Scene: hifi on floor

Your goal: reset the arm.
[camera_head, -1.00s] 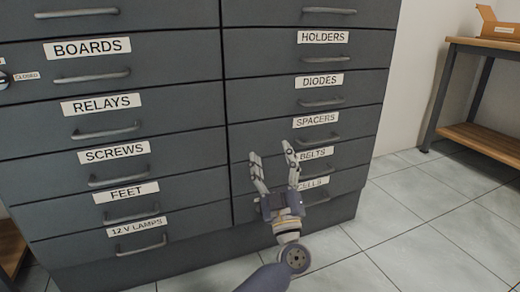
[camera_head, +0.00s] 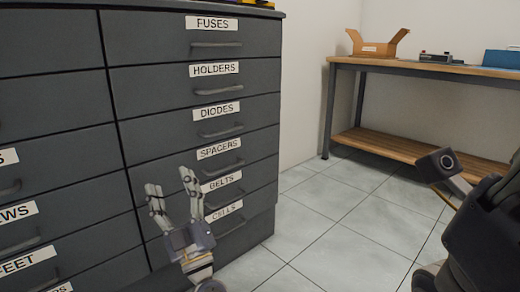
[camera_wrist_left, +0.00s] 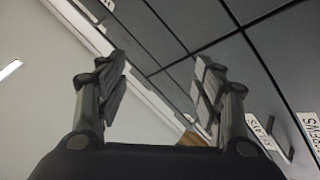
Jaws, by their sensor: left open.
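My left gripper (camera_head: 170,181) is open and empty, its two fingers pointing up, in front of the dark grey drawer cabinet (camera_head: 60,155). In the head view it overlaps the lower drawers, left of the BELTS label (camera_head: 222,183) and the CELLS label (camera_head: 224,212). I cannot tell whether it touches the cabinet. In the left wrist view the fingers (camera_wrist_left: 160,72) are spread with nothing between them, and drawer fronts (camera_wrist_left: 205,30) show behind. Dark parts of my own body show at the right edge of the head view. My right gripper is not in view.
The drawers in view look shut. A wooden workbench (camera_head: 420,68) stands at the back right with an open cardboard box (camera_head: 377,47), a small device (camera_head: 440,58) and a blue box (camera_head: 502,59) on it. Tiled floor (camera_head: 325,215) is clear between cabinet and bench.

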